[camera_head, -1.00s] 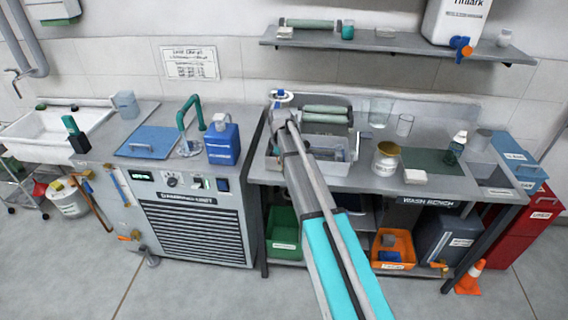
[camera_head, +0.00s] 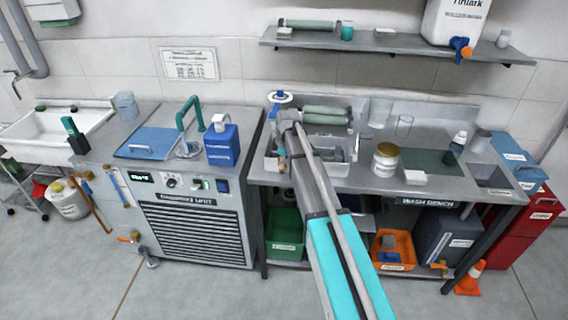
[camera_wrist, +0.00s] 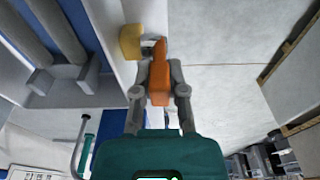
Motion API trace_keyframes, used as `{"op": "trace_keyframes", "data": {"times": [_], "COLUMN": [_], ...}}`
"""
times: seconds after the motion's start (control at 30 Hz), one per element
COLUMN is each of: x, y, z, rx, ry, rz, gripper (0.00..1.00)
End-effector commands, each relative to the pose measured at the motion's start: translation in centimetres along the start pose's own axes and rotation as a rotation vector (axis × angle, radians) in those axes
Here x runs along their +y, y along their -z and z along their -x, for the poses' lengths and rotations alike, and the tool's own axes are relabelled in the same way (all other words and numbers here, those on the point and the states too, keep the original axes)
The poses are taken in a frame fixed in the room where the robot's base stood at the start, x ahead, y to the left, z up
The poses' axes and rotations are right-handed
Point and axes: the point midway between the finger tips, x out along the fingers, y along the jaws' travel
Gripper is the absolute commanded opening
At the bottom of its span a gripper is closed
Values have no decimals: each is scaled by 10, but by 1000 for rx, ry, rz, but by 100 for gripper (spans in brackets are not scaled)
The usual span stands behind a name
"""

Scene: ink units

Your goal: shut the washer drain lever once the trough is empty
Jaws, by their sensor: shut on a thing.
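In the wrist view my gripper (camera_wrist: 160,88) is shut on an orange lever (camera_wrist: 160,65), with one finger on each side of it. The lever joins a yellow-brown fitting (camera_wrist: 131,43) beside a pale wall. In the head view the grey washer trough (camera_head: 272,166) sits at the left end of the wash bench, with green rollers (camera_head: 326,114) behind it. An orange part (camera_head: 281,161) shows at its left side, near my wrist. My arm covers part of the trough, and I cannot tell whether liquid is in it.
The damping unit (camera_head: 200,228) stands left of the bench, with a blue bottle (camera_head: 222,146) and green curved pipe (camera_head: 184,112) on top. A lidded jar (camera_head: 386,160) stands right of my arm. A shelf (camera_head: 390,41) hangs above. An orange cone (camera_head: 469,279) stands at the bench's right leg.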

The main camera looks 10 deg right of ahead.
Motion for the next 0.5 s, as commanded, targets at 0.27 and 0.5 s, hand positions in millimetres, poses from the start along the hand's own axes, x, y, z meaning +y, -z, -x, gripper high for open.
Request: {"op": "trace_keyframes", "data": {"times": [0.27, 0.5], "x": [-7, -7], "y": [-2, -2], "z": [0, 0], "rx": [39, 38], "ry": [11, 10], "rz": [1, 1], "gripper": [0, 35]}}
